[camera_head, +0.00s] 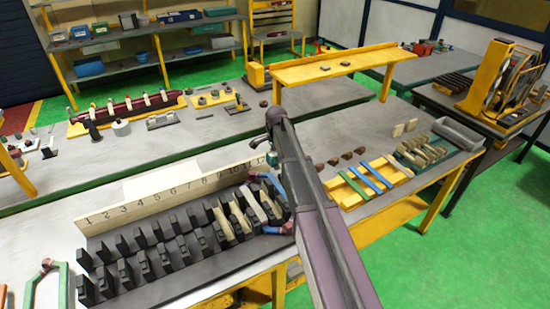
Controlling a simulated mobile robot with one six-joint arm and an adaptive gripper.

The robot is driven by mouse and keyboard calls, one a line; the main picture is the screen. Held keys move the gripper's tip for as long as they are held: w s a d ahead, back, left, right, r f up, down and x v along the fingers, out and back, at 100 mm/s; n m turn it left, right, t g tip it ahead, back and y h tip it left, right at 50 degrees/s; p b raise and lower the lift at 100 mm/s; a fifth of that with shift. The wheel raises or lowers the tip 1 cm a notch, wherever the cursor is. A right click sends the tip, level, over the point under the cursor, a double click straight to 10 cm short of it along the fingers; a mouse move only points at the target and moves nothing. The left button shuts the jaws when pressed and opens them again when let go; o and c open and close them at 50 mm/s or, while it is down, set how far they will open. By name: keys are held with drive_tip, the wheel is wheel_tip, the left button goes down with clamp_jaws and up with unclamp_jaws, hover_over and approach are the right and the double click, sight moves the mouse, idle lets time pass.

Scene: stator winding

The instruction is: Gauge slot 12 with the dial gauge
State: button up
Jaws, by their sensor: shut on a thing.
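The stator block (190,270) stands on the near bench with rows of dark teeth. Behind it is a pale number strip (150,201), readable from 1 to about 11. The strip's right end and the slot 12 area are largely covered by my arm. Cream pieces (222,223) sit in several slots at the right. A blue coil with pinkish ends (280,229) lies at the right end, partly behind my arm. My gripper (271,160) is above the strip's right end, shut on a small teal thing, apparently the dial gauge, mostly hidden. I cannot tell if it touches a slot.
A green coil (32,290) lies at the lower left. Right of my arm are a yellow rack with coloured strips (352,187) and a green tray (447,160) of pale pieces. A yellow raised shelf (335,67) stands at the back.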

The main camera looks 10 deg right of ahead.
drive_tip(key=shift+f+b, duration=0.3)
drive_tip(key=shift+b, duration=0.05)
drive_tip(key=shift+f+b, duration=3.9)
drive_tip(key=shift+f, duration=0.05)
drive_tip(key=shift+f, duration=0.2)
drive_tip(key=o, duration=1.2)
